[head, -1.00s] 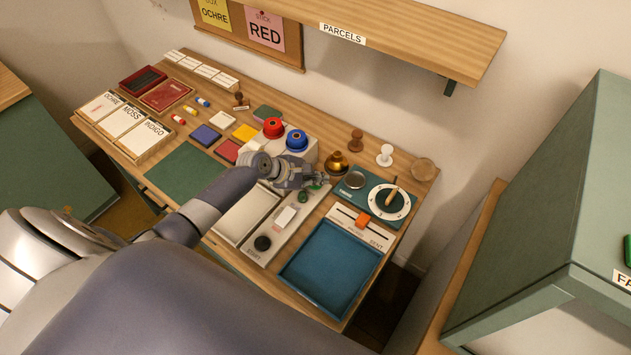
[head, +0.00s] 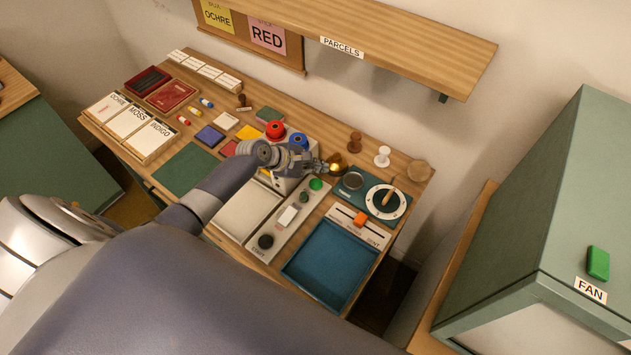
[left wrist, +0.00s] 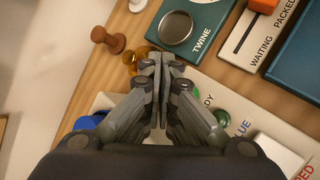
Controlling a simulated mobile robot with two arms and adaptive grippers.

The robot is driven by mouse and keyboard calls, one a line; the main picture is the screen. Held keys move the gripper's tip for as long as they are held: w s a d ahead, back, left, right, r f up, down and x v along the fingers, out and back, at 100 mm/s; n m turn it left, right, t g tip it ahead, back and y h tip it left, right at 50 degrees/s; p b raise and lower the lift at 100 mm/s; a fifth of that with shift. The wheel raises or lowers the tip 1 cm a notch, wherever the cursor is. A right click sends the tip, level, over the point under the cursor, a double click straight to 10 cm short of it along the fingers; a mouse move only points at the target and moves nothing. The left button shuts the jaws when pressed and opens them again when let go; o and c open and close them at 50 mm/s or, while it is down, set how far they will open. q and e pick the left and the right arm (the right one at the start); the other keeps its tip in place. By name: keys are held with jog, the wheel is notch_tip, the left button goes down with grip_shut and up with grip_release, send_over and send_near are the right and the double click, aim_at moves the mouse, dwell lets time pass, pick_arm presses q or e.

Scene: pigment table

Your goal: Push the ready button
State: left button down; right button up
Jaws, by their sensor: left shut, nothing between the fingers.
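The bright green ready button (head: 316,184) is on the light grey panel (head: 288,226). In the left wrist view, a label ending in "DY" shows on that panel beside my fingers, which partly hide the button. A darker green knob (head: 304,197) is beside the button, and it also shows in the left wrist view (left wrist: 222,117) near the label "BLUE". My left gripper (head: 326,169) is shut and empty. Its tips appear past the button toward the brass bell (head: 338,162); the gap between tips and bell is unclear. My right gripper is not in view.
A white box with red (head: 275,129) and blue (head: 298,140) spools stands behind my left gripper. The twine plate (head: 350,192) with a round tin, a dial (head: 386,202), an orange slider (head: 360,218) and a blue tray (head: 330,265) are to the right. Stamps stand at the back.

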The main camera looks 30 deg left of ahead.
pick_arm(q)
jog(key=s+a+r+m+t+y+b, duration=0.1)
jog(key=s+m+b, duration=0.3)
jog(key=m, duration=0.7)
jog(key=s+a+r+m+y+b, duration=0.1)
jog(key=s+r+m+b, duration=0.3)
jog(key=m, duration=0.7)
jog(key=shift+t+y+b, duration=0.4)
jog(key=shift+y+b, duration=0.3)
jog(key=shift+b, duration=0.4)
jog(key=shift+f, duration=0.1)
jog(key=p, duration=0.2)
send_over(313, 186)
notch_tip(313, 186, down, 7)
jog(key=shift+r, duration=0.1)
notch_tip(313, 186, down, 2)
jog(key=shift+f+p, duration=0.25)
jog(key=shift+p, duration=0.15)
jog(key=shift+f, duration=0.7)
